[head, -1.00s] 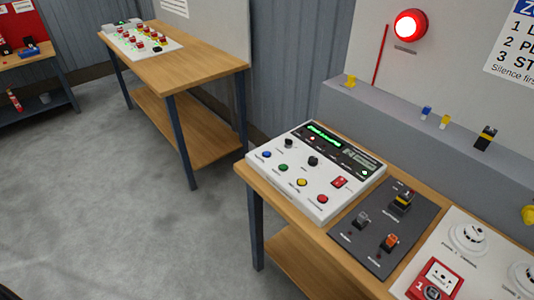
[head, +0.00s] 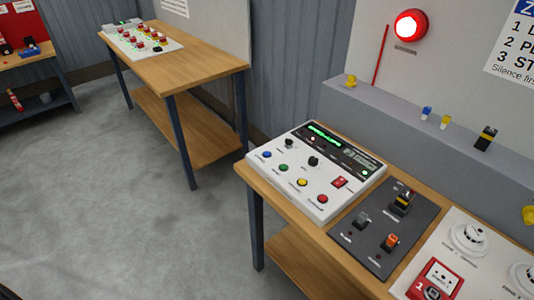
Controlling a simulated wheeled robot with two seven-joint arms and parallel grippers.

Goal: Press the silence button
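A white control panel (head: 330,205) lies on the near wooden bench. It carries a blue button (head: 267,154), a green button (head: 283,168), a yellow button (head: 302,182) and a red button (head: 322,199). It also has two black knobs, a red switch block (head: 339,182) and a dark strip with a green-lit display (head: 324,135). The labels are too small to read, so I cannot tell which button is silence. A red beacon (head: 410,25) glows on the wall behind. Neither of my grippers is in view.
Right of the panel lie a dark switch plate (head: 371,257) and a white board with detectors (head: 468,238) and a red call point (head: 436,279). A grey ledge (head: 385,113) runs behind. Another bench (head: 185,60) stands at the back left. The floor (head: 130,200) between is clear.

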